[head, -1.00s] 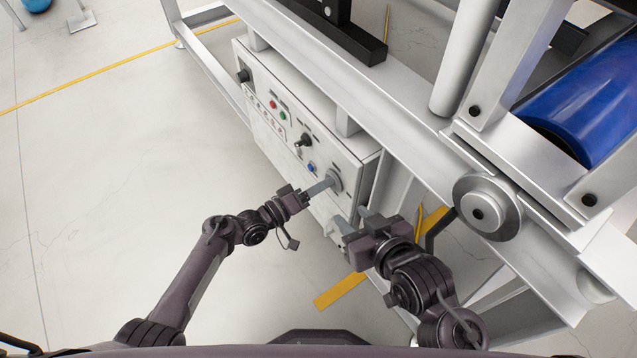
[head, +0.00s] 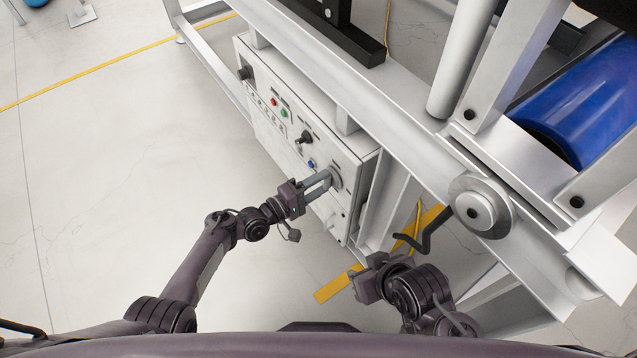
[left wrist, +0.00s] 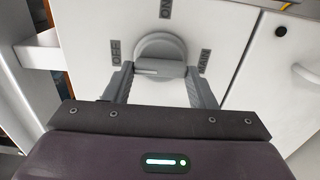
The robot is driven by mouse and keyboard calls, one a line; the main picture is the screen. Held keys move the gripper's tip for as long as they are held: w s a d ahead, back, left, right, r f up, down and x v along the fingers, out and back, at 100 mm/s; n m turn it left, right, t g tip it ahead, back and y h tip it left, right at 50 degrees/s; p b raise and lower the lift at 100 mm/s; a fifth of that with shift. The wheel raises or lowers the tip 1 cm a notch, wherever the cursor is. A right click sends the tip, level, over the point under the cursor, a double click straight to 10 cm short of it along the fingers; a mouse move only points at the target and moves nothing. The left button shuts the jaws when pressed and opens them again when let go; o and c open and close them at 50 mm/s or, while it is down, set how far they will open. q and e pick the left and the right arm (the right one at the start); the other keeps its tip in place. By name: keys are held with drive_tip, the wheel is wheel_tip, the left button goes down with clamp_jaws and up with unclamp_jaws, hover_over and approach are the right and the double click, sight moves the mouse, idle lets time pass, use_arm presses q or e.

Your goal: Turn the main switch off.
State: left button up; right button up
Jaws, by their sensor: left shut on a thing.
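The main switch is a round grey knob with a raised bar (left wrist: 160,68), on the white control box (head: 350,205). OFF is printed left of it, ON above it and MAIN right of it in the left wrist view. A white mark on the bar lies at its left end, on the OFF side. In the head view the switch (head: 336,177) sits near the box's right end. My left gripper (head: 326,181) is shut on the switch's bar, one finger at each end, as the left wrist view shows. My right gripper (head: 358,281) is apart from the box, low; its fingers are unclear.
The box also carries a blue button (head: 311,163), a black toggle (head: 305,137), and red and green buttons. A black bent crank (head: 428,238) and a metal frame (head: 410,110) stand right of it. The floor (head: 110,190) at left is clear.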

idle(0.3)
use_arm(q)
drive_tip(key=o, duration=1)
drive_tip(key=shift+p+v, duration=1)
drive_tip(key=shift+v, duration=2.95)
use_arm(e)
drive_tip(key=shift+s+d+r+m+g+h, duration=0.1)
drive_tip(key=shift+s+d+m+g+h, duration=0.15)
drive_tip(key=shift+d, duration=0.35)
drive_tip(key=shift+s+d+m+g+h, duration=0.1)
drive_tip(key=shift+d+g+h, duration=0.2)
drive_tip(key=shift+d, duration=0.3)
use_arm(q)
drive_tip(key=shift+f, duration=0.1)
